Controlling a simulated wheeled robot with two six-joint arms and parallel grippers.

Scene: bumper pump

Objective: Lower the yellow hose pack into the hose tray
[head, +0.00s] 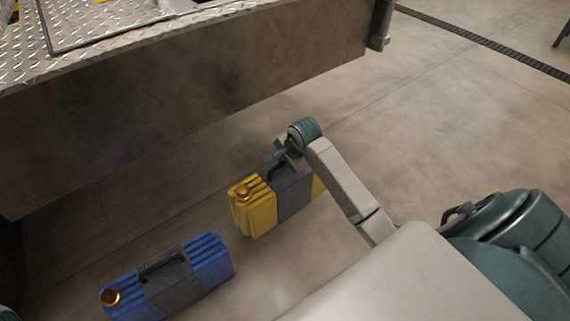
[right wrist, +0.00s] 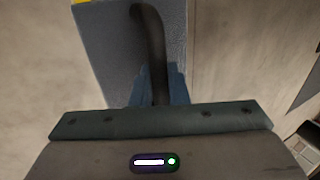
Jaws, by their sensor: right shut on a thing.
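The yellow hose pack (head: 258,208) has a grey middle band with a dark handle and a brass coupling on its left end. It is upright, low beside the bumper in the head view. My right gripper (head: 284,158) is shut on its handle from above. In the right wrist view the grey band and dark handle (right wrist: 152,40) lie between the fingers (right wrist: 158,92). I cannot tell whether the pack touches the floor. No hose tray shows clearly; a dark-edged panel (head: 62,46) on the bumper deck is cut off at the top left. My left gripper is out of view.
A blue hose pack (head: 216,262) with a grey band and brass coupling stands on the floor at the lower left. The bumper's tall side (head: 160,130) and diamond-plate deck (head: 20,66) fill the upper left. Open concrete floor (head: 440,120) lies to the right.

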